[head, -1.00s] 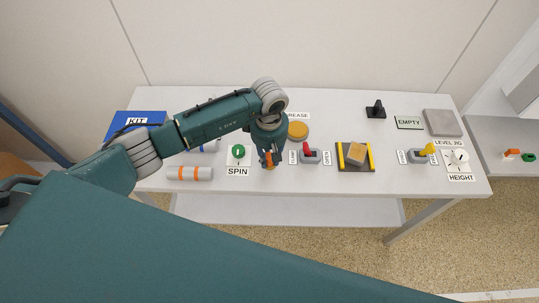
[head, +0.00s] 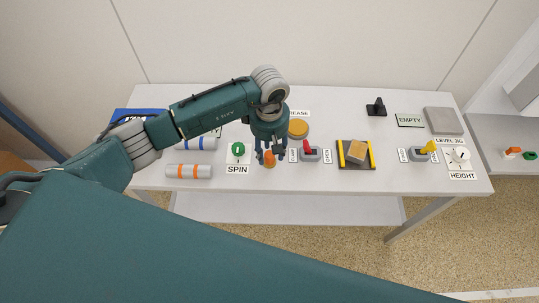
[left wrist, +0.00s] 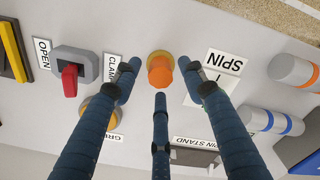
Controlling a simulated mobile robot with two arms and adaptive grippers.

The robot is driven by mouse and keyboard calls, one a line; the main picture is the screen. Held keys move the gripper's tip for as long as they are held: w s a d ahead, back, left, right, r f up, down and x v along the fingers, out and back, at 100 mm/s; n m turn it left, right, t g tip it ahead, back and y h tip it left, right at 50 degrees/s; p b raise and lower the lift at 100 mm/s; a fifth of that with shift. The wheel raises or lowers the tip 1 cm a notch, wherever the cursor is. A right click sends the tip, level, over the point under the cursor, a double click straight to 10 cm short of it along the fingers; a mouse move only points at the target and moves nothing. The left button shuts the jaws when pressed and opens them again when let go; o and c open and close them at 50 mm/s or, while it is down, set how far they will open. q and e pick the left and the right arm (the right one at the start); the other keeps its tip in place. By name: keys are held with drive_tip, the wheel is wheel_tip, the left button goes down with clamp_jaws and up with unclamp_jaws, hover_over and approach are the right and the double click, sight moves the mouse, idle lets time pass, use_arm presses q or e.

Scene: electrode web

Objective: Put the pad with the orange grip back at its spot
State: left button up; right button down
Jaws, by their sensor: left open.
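The pad with the orange grip (head: 269,159) stands on the table's front half, between the SPIN knob and the red-lever switch. In the left wrist view its orange grip (left wrist: 160,72) points up from a round yellowish base. My left gripper (head: 270,154) is over it; it also shows in the left wrist view (left wrist: 160,80), with its three fingers spread apart around the orange grip and apparently not closed on it. Parts of the base are hidden by the grip. My right gripper is in neither view.
Nearby are the SPIN knob (head: 238,150), a red-lever switch (head: 310,155), a yellow-brown disc (head: 298,129) by the GREASE label, and an orange-striped cylinder (head: 188,171). Farther right are a black-gripped piece (head: 376,108), the EMPTY label (head: 409,121) and a grey plate (head: 443,121).

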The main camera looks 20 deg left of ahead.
sight(269, 154)
use_arm(q)
wheel_tip(269, 154, up, 10)
drive_tip(key=b, duration=0.3)
drive_tip(key=shift+f, duration=0.2)
